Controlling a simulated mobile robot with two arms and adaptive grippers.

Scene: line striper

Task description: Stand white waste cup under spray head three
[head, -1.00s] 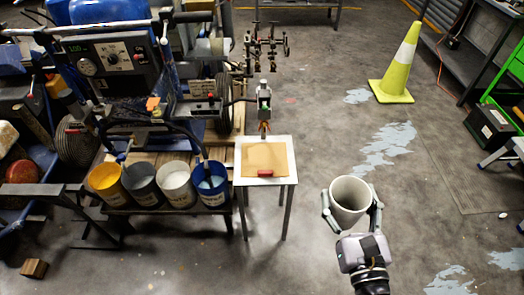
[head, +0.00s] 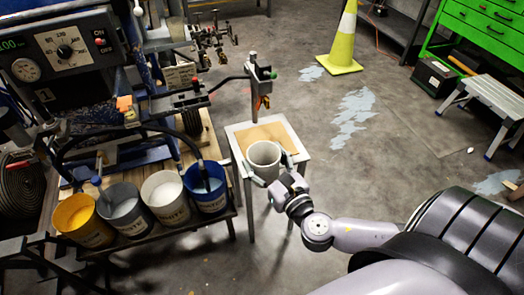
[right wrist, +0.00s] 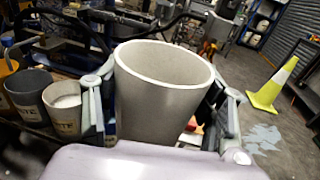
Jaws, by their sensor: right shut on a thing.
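The white waste cup (head: 264,155) is upright, with its open mouth facing up. My right gripper (head: 267,167) is shut on the cup, one finger on each side. The right wrist view shows the cup (right wrist: 163,90) between the fingers. The cup is over the front part of a small white table (head: 238,129) with a brown sheet (head: 270,133). I cannot tell whether it touches the table. A spray head with an orange-red tip (head: 263,102) hangs behind the cup, above the table's back edge. I cannot read its number. My left gripper is not in view.
A yellow cone (head: 341,45) stands at the back right. Floor right of the table is clear.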

